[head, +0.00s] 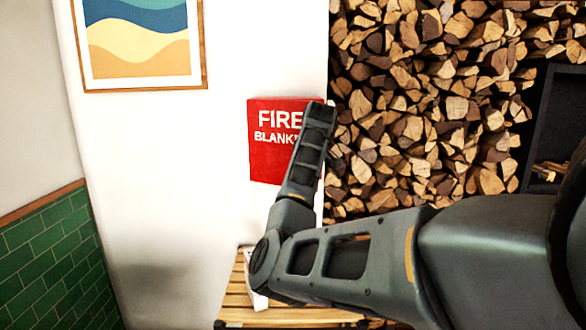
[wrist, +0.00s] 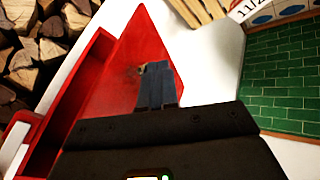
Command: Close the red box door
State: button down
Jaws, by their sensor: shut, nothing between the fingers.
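The red box (head: 274,150), lettered "FIRE BLANKET", hangs on the white wall in the head view. My arm covers its right side and the end of its lettering.
Stacked firewood (head: 430,110) fills the space right of the box. A slatted wooden bench (head: 240,300) stands below, partly behind my arm. A framed picture (head: 140,40) hangs at upper left, and green tiles (head: 55,260) cover the lower left wall.

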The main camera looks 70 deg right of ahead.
jog(key=s+d+n+t+y, duration=0.1)
jog(key=d+n, duration=0.4)
jog(key=d, duration=0.6)
jog(key=shift+s+t+y, duration=0.15)
jog(key=shift+t+y, duration=0.55)
jog(key=shift+t, duration=0.1)
